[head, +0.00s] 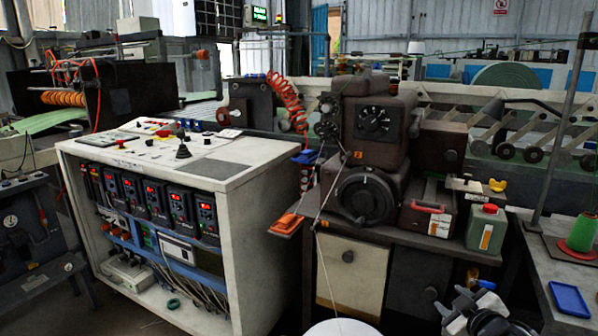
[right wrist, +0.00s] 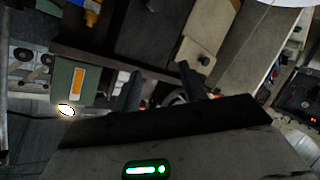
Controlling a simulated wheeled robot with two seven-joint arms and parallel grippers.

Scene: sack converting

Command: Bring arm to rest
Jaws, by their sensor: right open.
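My right gripper (head: 464,298) is low at the bottom right of the head view, in front of the workbench (head: 455,255) and left of the blue tray (head: 570,299). In the right wrist view its two dark fingers (right wrist: 162,86) stand apart, with nothing seen held between them. The gripper is open and appears clear of the bench. My left gripper and arm are not in the head view.
A white control cabinet (head: 235,178) stands left. The bench bears a brown machine (head: 372,127) and a green canister (head: 487,229). A side table at right holds a green cone (head: 582,234) and a metal stand (head: 557,130). A white round top (head: 342,328) is at the bottom.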

